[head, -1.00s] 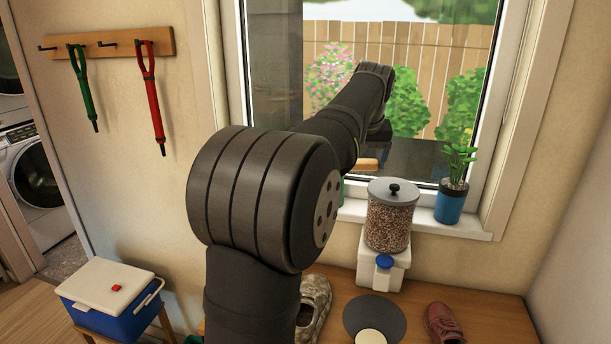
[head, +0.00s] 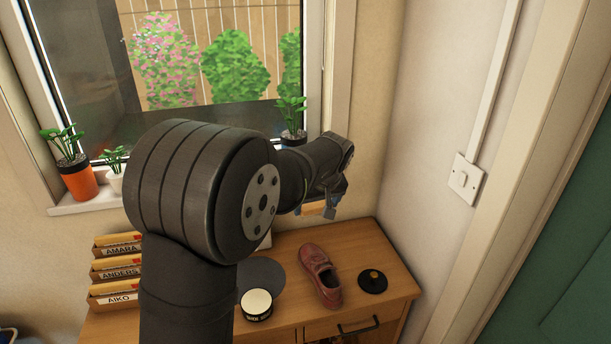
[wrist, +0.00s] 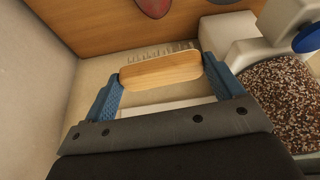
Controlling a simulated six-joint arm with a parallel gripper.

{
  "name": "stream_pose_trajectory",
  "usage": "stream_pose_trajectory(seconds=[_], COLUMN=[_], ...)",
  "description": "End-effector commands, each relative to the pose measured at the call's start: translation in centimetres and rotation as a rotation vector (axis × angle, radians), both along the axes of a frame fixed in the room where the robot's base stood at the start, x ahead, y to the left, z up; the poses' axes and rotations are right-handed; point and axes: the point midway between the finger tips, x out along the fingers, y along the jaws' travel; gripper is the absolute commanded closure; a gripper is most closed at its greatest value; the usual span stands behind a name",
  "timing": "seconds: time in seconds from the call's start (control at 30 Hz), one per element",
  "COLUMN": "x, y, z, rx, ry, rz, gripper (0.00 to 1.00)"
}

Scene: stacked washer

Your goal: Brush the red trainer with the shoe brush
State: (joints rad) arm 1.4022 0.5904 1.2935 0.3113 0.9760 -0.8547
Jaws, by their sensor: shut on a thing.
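In the head view the brush (head: 312,209) is partly hidden by the gripper.
A black round item (head: 372,281) lies right of the trainer; a dark mat (head: 262,275) and cream-lidded tin (head: 256,303) lie left. A grain dispenser (wrist: 285,100) stands beside my gripper, mostly hidden behind my arm in the head view. A potted plant (head: 292,118) stands on the sill.

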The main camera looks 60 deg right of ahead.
Motion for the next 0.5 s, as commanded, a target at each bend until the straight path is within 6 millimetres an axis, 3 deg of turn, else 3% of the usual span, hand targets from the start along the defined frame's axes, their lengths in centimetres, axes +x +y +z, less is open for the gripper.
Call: stream_pose_trajectory(seconds=[0.5], x=[-0.2], y=[0.1], z=[-4.9], rx=[0.0], ry=[0.0], rz=[0.0], gripper=[0.33])
